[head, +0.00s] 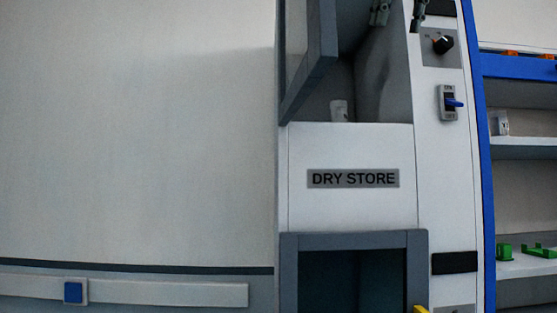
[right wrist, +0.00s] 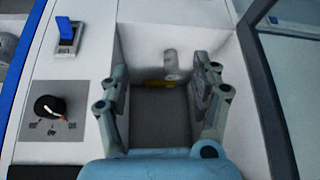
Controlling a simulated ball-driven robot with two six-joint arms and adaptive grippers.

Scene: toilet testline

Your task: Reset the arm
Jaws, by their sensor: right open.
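My right gripper (head: 399,14) is at the top edge of the head view, in front of the open upper compartment of a white cabinet (head: 350,200) labelled DRY STORE. Only its fingertips show there. In the right wrist view its two grey fingers (right wrist: 160,95) are spread wide apart with nothing between them, facing the compartment. A small pale container (head: 338,110) stands inside on the compartment floor; it also shows beyond the fingers in the right wrist view (right wrist: 170,62). The rest of the right arm is mostly out of view. My left gripper is not in view.
The compartment's grey-framed door (head: 313,68) stands open at the left. A rotary knob (head: 442,44) and a blue switch (head: 451,103) are on the right panel. A blue-framed shelf (head: 488,200) with green parts (head: 531,252) stands farther right. Bare wall fills the left.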

